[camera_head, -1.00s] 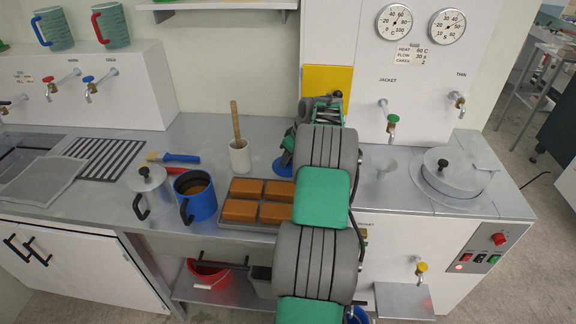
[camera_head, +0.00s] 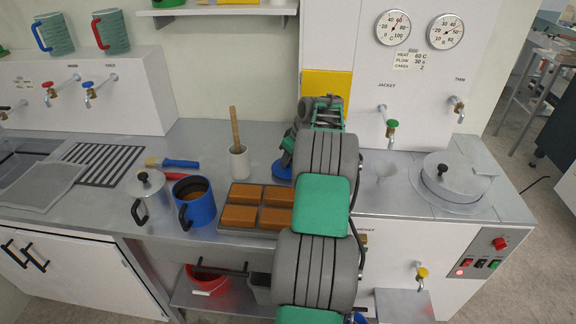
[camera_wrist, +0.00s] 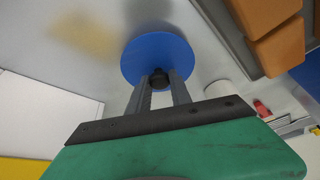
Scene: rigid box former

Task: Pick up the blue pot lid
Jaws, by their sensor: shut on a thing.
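The blue pot lid (camera_wrist: 157,52) is a round blue disc with a black knob (camera_wrist: 158,79). My gripper (camera_wrist: 160,86) is shut on the knob, with a finger on each side of it in the wrist view. In the head view the lid (camera_head: 282,169) shows as a blue patch at the left of my arm, over the steel counter. The arm hides part of it there, along with most of the fingers. I cannot tell whether the lid touches the counter or hangs just above it.
A tray of orange-brown blocks (camera_head: 240,215), a white cup with a wooden stick (camera_head: 239,158) and a blue pot (camera_head: 196,203) stand left of my arm. A grey lidded pot (camera_head: 149,190) is further left.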

